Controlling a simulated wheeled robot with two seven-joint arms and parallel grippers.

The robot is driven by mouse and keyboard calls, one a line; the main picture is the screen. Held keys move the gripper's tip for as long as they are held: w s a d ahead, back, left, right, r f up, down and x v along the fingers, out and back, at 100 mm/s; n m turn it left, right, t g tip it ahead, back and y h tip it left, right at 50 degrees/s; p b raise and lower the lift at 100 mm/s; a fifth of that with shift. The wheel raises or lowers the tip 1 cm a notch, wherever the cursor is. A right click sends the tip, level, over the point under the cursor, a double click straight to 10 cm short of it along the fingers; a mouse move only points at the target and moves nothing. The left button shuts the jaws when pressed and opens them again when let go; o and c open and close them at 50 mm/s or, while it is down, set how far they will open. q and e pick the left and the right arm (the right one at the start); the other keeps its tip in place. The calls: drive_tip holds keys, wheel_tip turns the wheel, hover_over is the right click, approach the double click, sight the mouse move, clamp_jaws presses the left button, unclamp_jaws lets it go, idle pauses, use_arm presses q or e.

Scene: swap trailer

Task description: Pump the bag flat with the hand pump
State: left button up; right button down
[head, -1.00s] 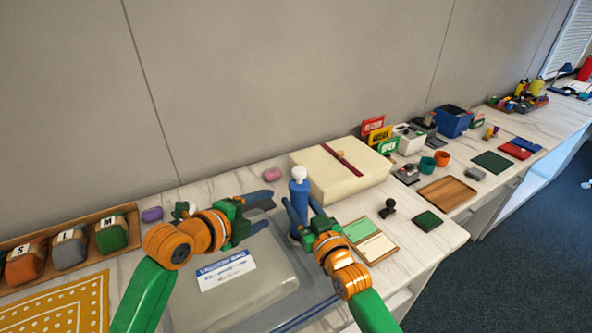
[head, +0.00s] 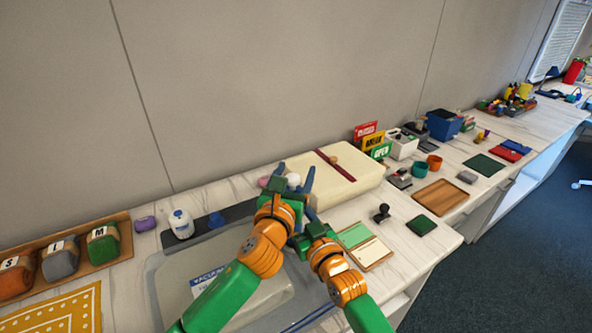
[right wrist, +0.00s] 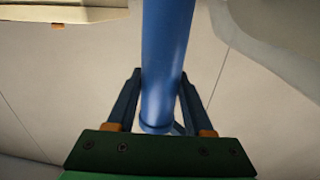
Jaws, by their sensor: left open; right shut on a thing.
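The clear vacuum bag (head: 255,302), with a white and blue label, lies on the counter in front of me in the head view. The blue hand pump (right wrist: 167,45) fills the middle of the right wrist view, between the fingers of my right gripper (right wrist: 160,80), which is shut on it. In the head view the pump's white knob (head: 293,179) shows, while my arms hide most of its body. My left gripper (head: 295,178) is open, with one finger on each side of the knob. I cannot tell whether it touches the knob.
A white canister (head: 180,224) and a blue cap (head: 216,220) are left of my arms. A green and white card tray (head: 366,246) and a black stamp (head: 381,213) lie to the right.

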use_arm(q)
drive_tip(key=shift+w+d, duration=0.15)
drive_tip(key=shift+w, duration=0.45)
drive_tip(key=shift+c, duration=0.3)
clamp_jaws()
idle(0.7)
